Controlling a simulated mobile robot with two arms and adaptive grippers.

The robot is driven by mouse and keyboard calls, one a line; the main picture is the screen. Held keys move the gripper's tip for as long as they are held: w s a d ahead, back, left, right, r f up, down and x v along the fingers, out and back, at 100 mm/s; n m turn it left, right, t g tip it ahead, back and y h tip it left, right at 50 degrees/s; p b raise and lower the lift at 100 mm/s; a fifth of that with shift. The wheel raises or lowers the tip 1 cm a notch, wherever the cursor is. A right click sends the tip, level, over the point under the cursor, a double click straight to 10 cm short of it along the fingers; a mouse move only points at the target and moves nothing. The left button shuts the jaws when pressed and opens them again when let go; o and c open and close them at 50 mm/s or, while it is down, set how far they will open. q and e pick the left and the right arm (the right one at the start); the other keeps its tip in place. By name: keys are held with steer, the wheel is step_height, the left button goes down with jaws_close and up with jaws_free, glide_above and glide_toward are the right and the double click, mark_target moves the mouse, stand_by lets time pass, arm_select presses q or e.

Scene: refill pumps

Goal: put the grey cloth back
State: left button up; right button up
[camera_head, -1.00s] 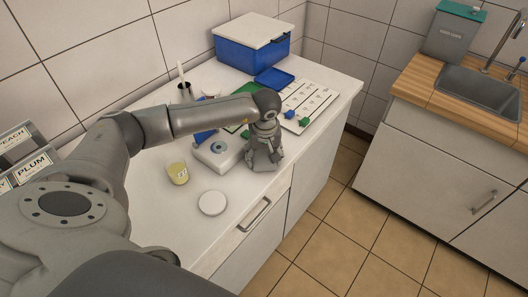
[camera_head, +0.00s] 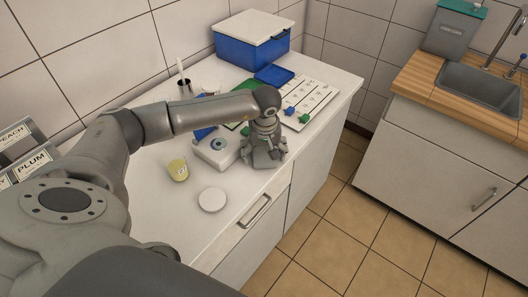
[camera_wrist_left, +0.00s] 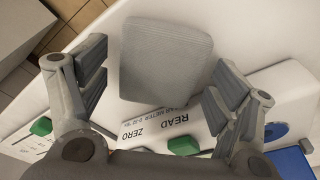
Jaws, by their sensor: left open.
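The grey cloth (camera_wrist_left: 165,60) is a folded, rounded square in the left wrist view. It lies between the spread fingers of my left gripper (camera_wrist_left: 160,88), on or just above the white counter, beside a white label strip reading READ and ZERO (camera_wrist_left: 155,122). I cannot tell whether the fingers touch it. In the head view my left gripper (camera_head: 264,160) is low at the counter's front edge, right of the white meter (camera_head: 216,152), and mostly hides the cloth. My right gripper is not in view.
A blue box with white lid (camera_head: 252,46) stands at the back. The counter's front edge is close.

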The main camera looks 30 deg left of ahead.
mark_target(265, 159)
arm_select(q)
step_height(265, 159, up, 12)
steer(key=s+d+b, duration=0.1)
steer(key=b, duration=0.2)
steer(key=shift+s, duration=0.2)
steer(key=shift+d, duration=0.1)
